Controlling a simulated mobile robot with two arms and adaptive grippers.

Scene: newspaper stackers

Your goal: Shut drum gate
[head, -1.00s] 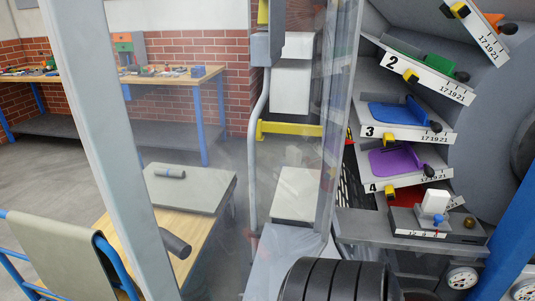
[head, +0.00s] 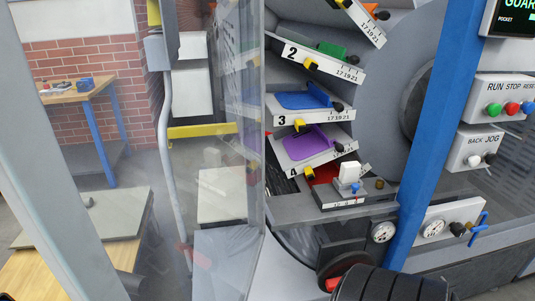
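The drum gate (head: 60,150) appears to be a clear panel with a wide pale grey frame bar at the left. It stands swung out from the drum, which is uncovered to its right. The bench and wall show through the panel. The drum (head: 375,100) is a large grey wheel with pockets, and labels 2, 3 and 4 are readable. Neither gripper can be made out. A black ribbed part at the bottom right seems to be my own arm. A dark sliver at the bottom left corner is too small to tell.
A blue post (head: 432,130) stands right of the drum. Beyond it are a RUN, STOP and RESET button box (head: 505,95) and a BACK/JOG box (head: 483,147). A grey pipe (head: 164,130) and a wooden bench (head: 45,275) show behind the clear panel.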

